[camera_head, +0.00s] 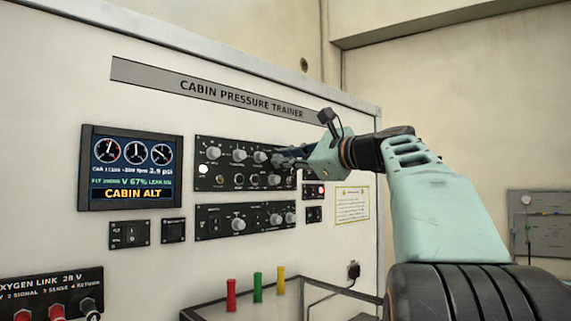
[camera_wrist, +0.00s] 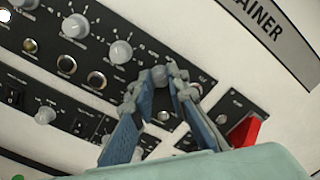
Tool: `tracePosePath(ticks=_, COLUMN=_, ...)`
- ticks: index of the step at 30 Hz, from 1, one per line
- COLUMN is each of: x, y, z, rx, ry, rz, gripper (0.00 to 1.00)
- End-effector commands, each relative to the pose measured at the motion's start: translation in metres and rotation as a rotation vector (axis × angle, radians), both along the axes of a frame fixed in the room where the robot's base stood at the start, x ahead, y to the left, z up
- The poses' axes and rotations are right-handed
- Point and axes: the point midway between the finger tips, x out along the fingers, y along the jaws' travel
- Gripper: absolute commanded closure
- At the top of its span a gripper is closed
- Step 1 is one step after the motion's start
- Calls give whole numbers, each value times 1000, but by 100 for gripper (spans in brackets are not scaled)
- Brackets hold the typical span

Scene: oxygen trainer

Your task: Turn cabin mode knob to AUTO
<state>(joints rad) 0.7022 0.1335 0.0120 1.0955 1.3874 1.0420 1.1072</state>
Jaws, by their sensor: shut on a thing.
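My gripper (camera_head: 284,161) reaches from the right to the upper black control panel (camera_head: 225,186). In the wrist view its two blue-grey fingers (camera_wrist: 160,84) are closed around a round grey knob (camera_wrist: 159,73) at the right end of the panel's top row. The knob is partly hidden between the fingertips, and its pointer and label cannot be read. In the head view the fingers cover most of this knob. I cannot read which knob is labelled cabin mode.
Other grey knobs (camera_head: 239,156) sit left of the held one. A lower panel (camera_head: 206,225) has more knobs. A red guard (camera_wrist: 244,130) is close right of my fingers. A display (camera_head: 133,168) reads CABIN ALT. Red, green and yellow posts (camera_head: 257,286) stand below.

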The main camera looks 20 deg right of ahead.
Motion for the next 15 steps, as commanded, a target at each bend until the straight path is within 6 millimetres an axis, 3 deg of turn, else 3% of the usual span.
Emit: tracePosePath(ticks=15, x=0, y=0, z=-3, rx=-462, ry=-167, rz=1, gripper=100)
